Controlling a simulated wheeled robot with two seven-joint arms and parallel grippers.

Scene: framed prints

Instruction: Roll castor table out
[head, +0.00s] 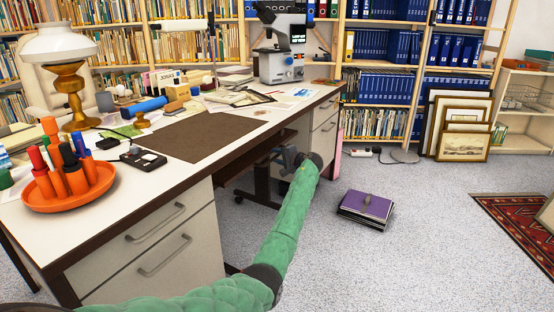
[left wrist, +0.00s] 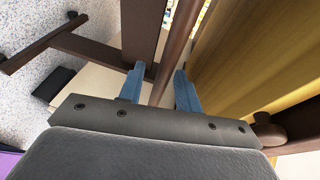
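The castor table (head: 258,186) stands under the desk in the head view. Its dark frame and small castors show, and the desk hides most of it. My left gripper (head: 284,156) is at the desk's open knee space, in front of the table's frame. In the left wrist view, the blue fingers (left wrist: 160,75) are apart. A thin dark brown bar runs between them, with visible space on at least one side. A wide dark post (left wrist: 141,30) and a castored foot (left wrist: 85,48) show beyond the left finger. Contact cannot be told. My right gripper is not in view.
The white desk (head: 110,215) has drawers on both sides of the knee space. A purple-topped stack (head: 366,206) lies on the floor to the right. Framed prints (head: 463,138) lean on the back shelves, and a red rug (head: 520,222) lies at right. Grey floor between is clear.

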